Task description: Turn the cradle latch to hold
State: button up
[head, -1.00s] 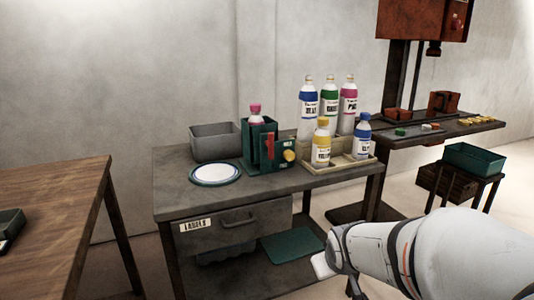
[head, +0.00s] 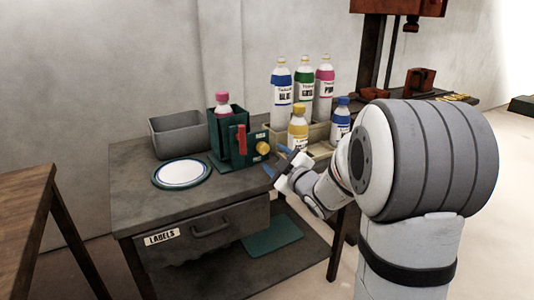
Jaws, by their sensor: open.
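The green cradle (head: 222,158) stands on the grey bench with a pink-capped bottle (head: 222,104) upright in it. A red upright lever (head: 241,139) is on its front, and a yellow knob (head: 263,148) sits on the green box at its right side. I cannot tell from the picture which of these is the latch, and the small markings near the knob are unreadable. My gripper (head: 277,160) is open and empty, with its blue fingertips just right of the yellow knob in the picture. Contact with it cannot be made out.
A white plate (head: 182,172) lies left of the cradle, with a grey bin (head: 178,135) behind. A wooden tray (head: 319,134) of several bottles stands close behind my gripper. The labels drawer (head: 207,228) is under the bench top. A wooden table (head: 22,215) is at left.

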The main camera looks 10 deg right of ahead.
aim_at(264, 150)
jog(key=shift+b+x, duration=0.35)
jog(key=shift+x, duration=1.95)
jog(key=shift+c, duration=0.2)
jog(key=shift+s, duration=0.1)
jog(key=c, duration=0.9)
